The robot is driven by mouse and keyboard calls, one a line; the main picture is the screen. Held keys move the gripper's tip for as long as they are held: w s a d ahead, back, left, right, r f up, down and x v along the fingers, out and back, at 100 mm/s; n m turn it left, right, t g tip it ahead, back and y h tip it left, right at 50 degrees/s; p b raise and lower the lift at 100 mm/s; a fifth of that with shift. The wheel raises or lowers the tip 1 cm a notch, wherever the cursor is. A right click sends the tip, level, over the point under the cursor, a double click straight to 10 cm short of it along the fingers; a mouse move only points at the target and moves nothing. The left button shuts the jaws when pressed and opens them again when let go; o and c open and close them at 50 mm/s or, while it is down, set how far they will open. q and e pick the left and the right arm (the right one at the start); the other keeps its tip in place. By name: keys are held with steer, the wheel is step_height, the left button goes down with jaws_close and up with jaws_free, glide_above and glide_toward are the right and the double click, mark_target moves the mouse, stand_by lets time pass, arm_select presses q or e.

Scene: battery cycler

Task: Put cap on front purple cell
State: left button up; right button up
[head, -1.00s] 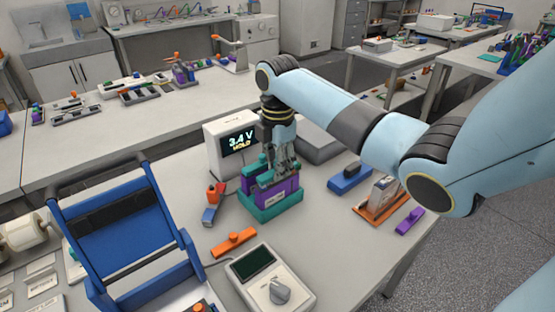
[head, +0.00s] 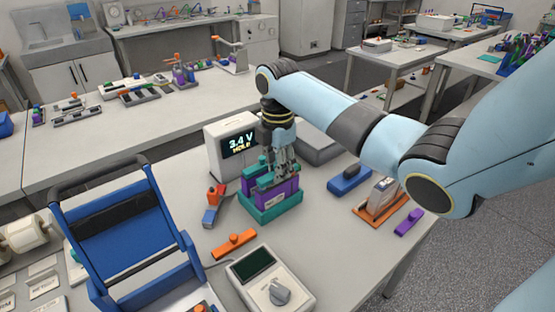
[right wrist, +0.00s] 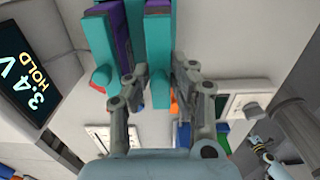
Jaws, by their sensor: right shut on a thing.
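A purple cell (head: 287,189) stands at the front of a teal holder (head: 272,210) on the bench. My right gripper (head: 279,172) is directly above it, pointing down, and hides part of its top. In the right wrist view the right gripper (right wrist: 160,80) is shut on a long teal cap (right wrist: 159,55), with a finger at each side. The cap lies over or against the front purple cell; I cannot tell whether it is fully seated. A second teal bar (right wrist: 103,45) and another purple cell (right wrist: 122,38) lie beside it. My left gripper is not in view.
A meter reading 3.4 V HOLD (head: 232,145) stands close behind the holder. A blue folding frame (head: 125,235) stands left.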

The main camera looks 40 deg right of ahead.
steer(key=shift+f+p, duration=0.15)
steer(key=shift+p, duration=0.4)
stand_by(1.1)
steer(key=shift+f, duration=0.45)
stand_by(0.6)
steer(key=o, duration=1.4)
steer(key=shift+r, duration=0.1)
steer(key=shift+r+p, duration=0.7)
steer(key=shift+r, duration=2.7)
